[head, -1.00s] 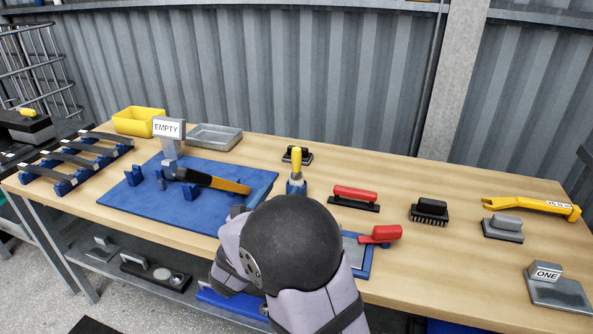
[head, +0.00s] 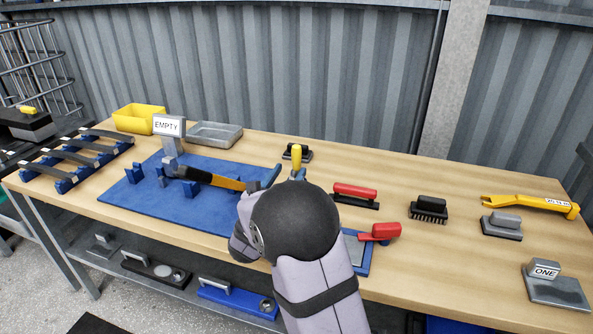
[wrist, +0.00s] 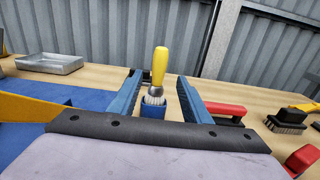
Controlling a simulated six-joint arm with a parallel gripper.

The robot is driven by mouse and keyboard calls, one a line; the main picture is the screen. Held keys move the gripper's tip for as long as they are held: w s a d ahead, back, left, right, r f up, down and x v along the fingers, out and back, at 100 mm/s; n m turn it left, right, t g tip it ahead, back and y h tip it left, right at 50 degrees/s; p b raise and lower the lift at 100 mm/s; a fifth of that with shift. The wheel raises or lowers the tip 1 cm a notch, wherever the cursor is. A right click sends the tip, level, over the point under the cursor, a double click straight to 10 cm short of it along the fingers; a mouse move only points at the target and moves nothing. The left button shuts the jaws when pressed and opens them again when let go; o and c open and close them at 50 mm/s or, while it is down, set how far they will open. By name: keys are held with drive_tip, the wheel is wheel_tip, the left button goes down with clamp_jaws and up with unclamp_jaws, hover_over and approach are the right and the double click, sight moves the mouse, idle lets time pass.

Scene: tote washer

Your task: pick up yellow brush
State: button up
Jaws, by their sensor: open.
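The yellow brush (head: 296,153) stands upright on the table, its yellow handle on top. My gripper (wrist: 160,78) is open, with one blue finger on each side of the brush in that view. The brush appears beyond or between the fingertips; I cannot tell how deep it sits between them. In the head view my gripper (head: 285,174) is just in front of the brush, and my wrist hides the holder.
A black-handled tool (head: 306,155) is close behind the brush. A red-handled tool (head: 355,192) and a red scraper (head: 380,231) are to the right. A grey tray (head: 215,135) stands behind the mat.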

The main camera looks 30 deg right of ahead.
sight(295, 159)
drive_tip(key=shift+p+x, duration=0.4)
drive_tip(key=shift+x, duration=2.1)
drive_tip(key=shift+w+a+r, duration=0.1)
drive_tip(key=shift+r, duration=0.05)
drive_tip(key=shift+c, duration=0.4)
clamp_jaws()
drive_tip(key=shift+r, duration=0.1)
